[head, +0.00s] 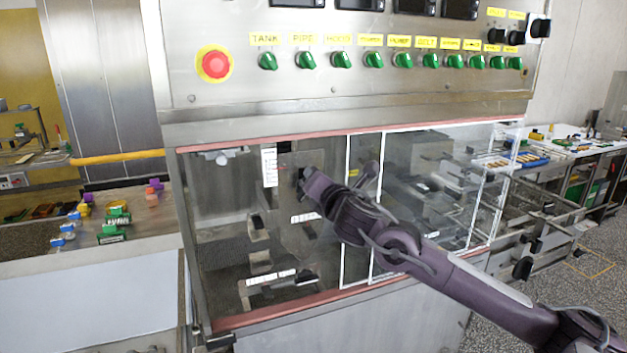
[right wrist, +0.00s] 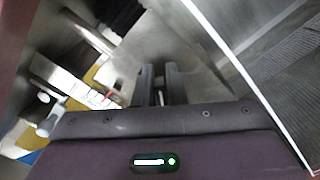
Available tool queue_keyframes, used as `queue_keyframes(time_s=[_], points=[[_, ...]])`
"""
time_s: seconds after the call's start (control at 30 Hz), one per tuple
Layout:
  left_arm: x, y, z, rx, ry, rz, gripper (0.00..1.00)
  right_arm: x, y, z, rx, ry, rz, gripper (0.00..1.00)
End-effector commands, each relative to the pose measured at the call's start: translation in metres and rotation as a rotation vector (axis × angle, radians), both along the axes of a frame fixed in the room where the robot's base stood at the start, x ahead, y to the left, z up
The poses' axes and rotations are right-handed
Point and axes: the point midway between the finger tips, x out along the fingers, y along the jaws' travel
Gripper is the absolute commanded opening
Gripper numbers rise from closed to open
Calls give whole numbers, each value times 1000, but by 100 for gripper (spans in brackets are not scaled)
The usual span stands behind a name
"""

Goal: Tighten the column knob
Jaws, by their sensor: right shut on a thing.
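My right arm reaches in from the right of the head view to the machine's clear-windowed front. My right gripper (head: 304,184) is at a grey metal column plate (head: 318,235) behind the window opening. It is shut on a small dark knob (head: 299,172) at the plate's upper part, mostly hidden by the fingers. In the right wrist view the two dark fingers (right wrist: 160,82) stand close together and nearly parallel against a grey metal surface. What lies between their tips is too blurred to make out. My left gripper is not in view.
Framed clear panels (head: 425,190) stand close to the right of my gripper. Above is a control panel with green switches (head: 343,60) and a red emergency button (head: 215,64). Another black handle (head: 303,277) sits lower inside. A side table at left holds small coloured items.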

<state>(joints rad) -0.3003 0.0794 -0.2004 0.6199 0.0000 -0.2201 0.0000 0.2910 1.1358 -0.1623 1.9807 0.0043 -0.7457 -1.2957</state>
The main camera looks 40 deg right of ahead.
Motion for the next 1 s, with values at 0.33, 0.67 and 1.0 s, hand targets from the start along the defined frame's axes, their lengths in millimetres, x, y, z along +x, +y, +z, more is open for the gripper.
queue_keyframes(time_s=[0.33, 0.67, 1.0], points=[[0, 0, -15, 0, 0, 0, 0, 0, -2, -20, 286, -46, 4, 0], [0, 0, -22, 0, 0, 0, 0, -1, -5, -26, 575, -116, 3, 0], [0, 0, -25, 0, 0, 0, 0, -1, -5, -31, 772, -163, 3, 0]])
